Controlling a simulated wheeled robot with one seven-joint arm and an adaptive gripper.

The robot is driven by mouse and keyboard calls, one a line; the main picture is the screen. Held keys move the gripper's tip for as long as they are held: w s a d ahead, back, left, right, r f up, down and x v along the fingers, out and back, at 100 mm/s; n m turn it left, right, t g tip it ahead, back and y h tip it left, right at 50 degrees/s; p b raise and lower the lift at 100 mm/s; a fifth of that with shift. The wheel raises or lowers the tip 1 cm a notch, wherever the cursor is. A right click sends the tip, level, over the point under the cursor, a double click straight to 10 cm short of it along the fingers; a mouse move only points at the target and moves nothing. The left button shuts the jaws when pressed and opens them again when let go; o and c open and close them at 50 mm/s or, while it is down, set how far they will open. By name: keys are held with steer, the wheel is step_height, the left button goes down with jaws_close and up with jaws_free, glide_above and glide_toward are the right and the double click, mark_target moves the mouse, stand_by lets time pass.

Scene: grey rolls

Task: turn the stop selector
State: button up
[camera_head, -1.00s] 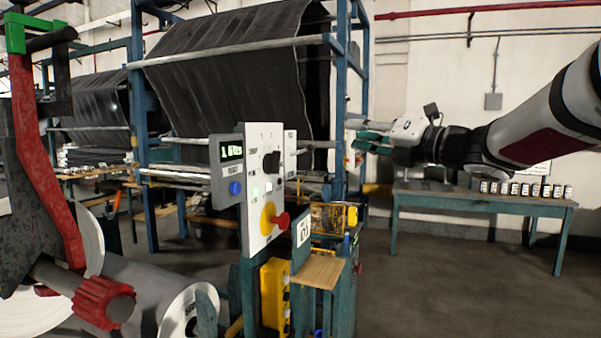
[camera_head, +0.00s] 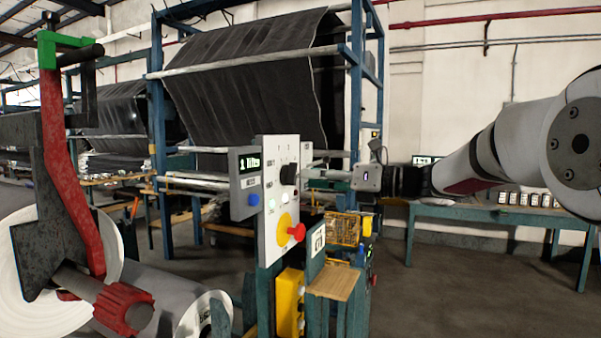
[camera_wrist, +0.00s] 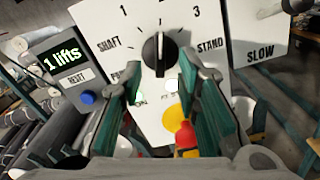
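The stop selector, a black knob (camera_wrist: 160,52) with a white pointer line, sits on a white control panel (camera_head: 268,210). In the wrist view, the line points up toward the 2, between marks 1 and 3. The knob also shows in the head view (camera_head: 289,174). My gripper (camera_wrist: 160,78) is open, its two teal-padded fingers apart on either side just below the knob in the wrist view, with nothing between them. In the head view my gripper (camera_head: 308,176) reaches in from the right, close to the knob; contact cannot be told.
A red button (camera_head: 296,232) on a yellow plate sits below the knob, near my right finger in the wrist view. A display box (camera_head: 245,178) reading "1 lifts" with a blue button is at left. A SLOW plate (camera_wrist: 262,40) stands right. Open floor lies right of the panel.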

mark_target(291, 174)
steer(key=shift+x, duration=2)
steer(key=shift+c, duration=0.2)
jaws_close()
